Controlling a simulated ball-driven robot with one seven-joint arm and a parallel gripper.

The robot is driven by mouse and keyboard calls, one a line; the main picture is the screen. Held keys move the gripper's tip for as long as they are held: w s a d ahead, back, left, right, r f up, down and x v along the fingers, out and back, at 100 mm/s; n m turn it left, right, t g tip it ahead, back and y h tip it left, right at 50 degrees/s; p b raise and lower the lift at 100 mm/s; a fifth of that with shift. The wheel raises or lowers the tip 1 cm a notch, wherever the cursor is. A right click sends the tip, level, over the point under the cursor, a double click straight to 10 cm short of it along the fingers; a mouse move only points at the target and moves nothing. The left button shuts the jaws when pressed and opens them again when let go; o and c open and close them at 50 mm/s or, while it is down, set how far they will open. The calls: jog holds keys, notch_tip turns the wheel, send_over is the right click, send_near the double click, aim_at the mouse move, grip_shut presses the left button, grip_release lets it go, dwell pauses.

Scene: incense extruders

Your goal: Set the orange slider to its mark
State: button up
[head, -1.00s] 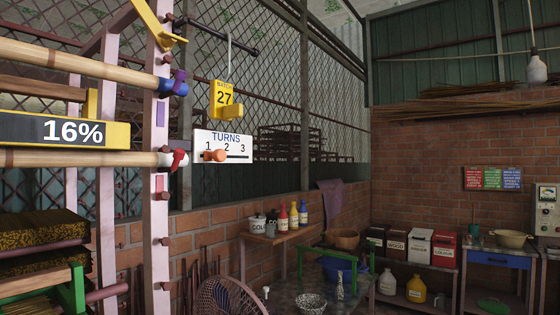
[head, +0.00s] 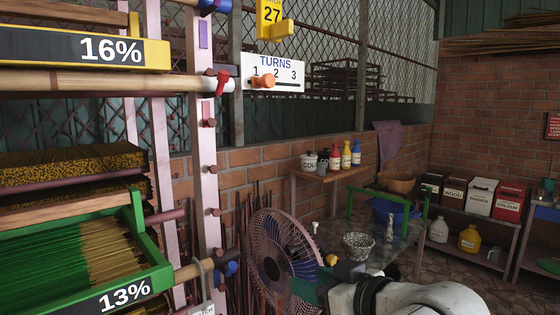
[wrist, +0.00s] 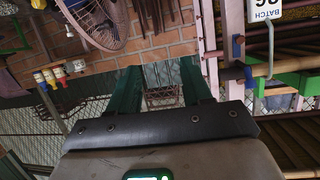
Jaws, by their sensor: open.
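The orange slider (head: 263,82) is a round knob on the slot of the white TURNS board (head: 288,68), in the upper middle of the head view. It sits near 1, toward 2; its exact setting is hard to tell because the knob sticks out. The board carries 1, 2 and 3; I cannot make out a separate mark. My gripper (wrist: 160,86) shows in the wrist view with two dark green fingers apart and nothing between them. In the head view my arm is at the bottom, well below and right of the slider, apart from it.
A pink fan (head: 283,245) and a table with a speckled bowl (head: 359,246) are below. A green tray (head: 80,255) juts out at lower left.

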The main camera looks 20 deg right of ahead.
notch_tip(320, 180, up, 18)
jog(key=a+n+t+y, duration=0.1)
jog(key=t+y, duration=0.1)
jog(key=t, duration=0.3)
jog(key=t+y, duration=0.2)
jog(key=t, duration=0.1)
send_near(271, 82)
jog(key=shift+n, duration=0.3)
jog(key=p+x, duration=0.3)
jog(key=x, duration=0.4)
jog(key=shift+r, duration=0.2)
jog(key=shift+w+a+r+p, duration=0.15)
jog(key=shift+w+p, duration=0.2)
jog(key=shift+w, duration=0.2)
grip_shut()
